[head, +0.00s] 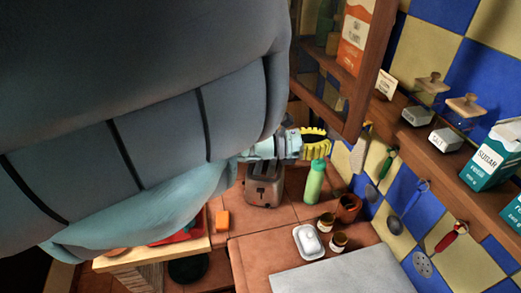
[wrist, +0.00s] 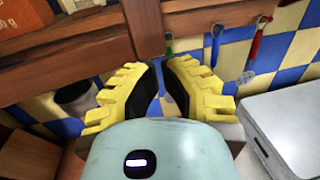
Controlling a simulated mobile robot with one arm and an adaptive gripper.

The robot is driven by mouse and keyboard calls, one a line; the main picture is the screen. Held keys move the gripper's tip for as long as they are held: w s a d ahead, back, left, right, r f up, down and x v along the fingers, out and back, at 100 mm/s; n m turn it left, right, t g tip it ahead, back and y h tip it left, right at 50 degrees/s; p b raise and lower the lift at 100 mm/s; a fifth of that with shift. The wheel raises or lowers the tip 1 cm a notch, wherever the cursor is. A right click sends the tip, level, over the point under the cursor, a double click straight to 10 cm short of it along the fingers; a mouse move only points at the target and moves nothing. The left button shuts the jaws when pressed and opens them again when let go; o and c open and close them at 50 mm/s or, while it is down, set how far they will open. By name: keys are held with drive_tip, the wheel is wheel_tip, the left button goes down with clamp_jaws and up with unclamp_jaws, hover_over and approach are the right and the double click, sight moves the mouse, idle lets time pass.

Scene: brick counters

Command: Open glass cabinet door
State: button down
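The wooden-framed glass cabinet (head: 372,70) hangs at the top centre of the head view, with an orange and white box showing through or behind its glass. In the wrist view its wooden frame (wrist: 75,55) crosses the upper left, with an upright post (wrist: 146,28) beyond the fingertips. I cannot tell whether the door is fully closed or slightly ajar. No handle is clear. My gripper (wrist: 166,72), yellow with black pads, is open, with an empty gap between its fingers. In the head view it also shows (head: 316,143), just below the cabinet's lower edge.
On the counter are a toaster (head: 264,188), a green bottle (head: 314,182), a white dish (head: 308,242) and small jars. My arm hides the left side.

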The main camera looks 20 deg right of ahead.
drive_tip(key=a+b, duration=0.5)
drive_tip(key=a, duration=0.6)
drive_tip(key=shift+s+a, duration=0.3)
drive_tip(key=shift+a, duration=0.05)
